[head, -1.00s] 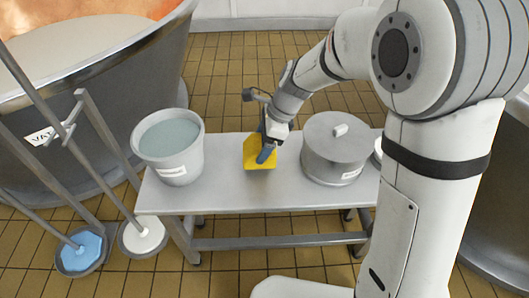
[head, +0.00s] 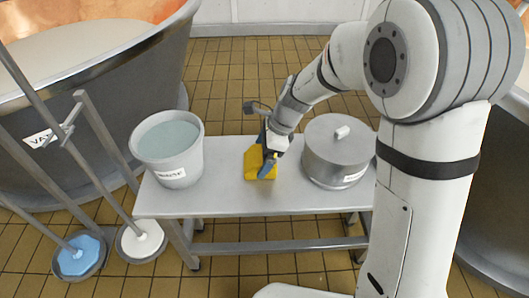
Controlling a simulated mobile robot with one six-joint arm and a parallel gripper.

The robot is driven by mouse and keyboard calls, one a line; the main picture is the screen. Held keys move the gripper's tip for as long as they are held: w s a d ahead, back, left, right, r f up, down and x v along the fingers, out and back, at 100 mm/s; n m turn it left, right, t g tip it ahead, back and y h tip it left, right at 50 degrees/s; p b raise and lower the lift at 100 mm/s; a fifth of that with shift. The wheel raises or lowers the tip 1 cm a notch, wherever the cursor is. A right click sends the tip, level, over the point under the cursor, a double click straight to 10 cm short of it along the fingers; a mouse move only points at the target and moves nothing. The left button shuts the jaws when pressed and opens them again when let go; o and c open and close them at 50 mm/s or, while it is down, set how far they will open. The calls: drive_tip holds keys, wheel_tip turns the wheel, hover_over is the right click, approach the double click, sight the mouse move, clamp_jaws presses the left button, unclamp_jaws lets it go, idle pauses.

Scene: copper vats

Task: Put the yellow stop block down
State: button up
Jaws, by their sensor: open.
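The yellow stop block (head: 254,164) is on the grey bench (head: 225,196), between the bucket and the lidded pot. It appears to rest on the bench top. The far finger is mostly hidden by the wrist, so I cannot tell whether a finger touches the block.
A labelled grey bucket of liquid (head: 168,148) stands at the bench's left end. A lidded metal pot (head: 335,155) stands close right of my gripper. Poles with a blue disc (head: 78,257) and a white disc (head: 141,238) stand left. A large vat (head: 90,110) is behind them.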

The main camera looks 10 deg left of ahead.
drive_tip(key=p+v, duration=0.4)
drive_tip(key=v, duration=0.8)
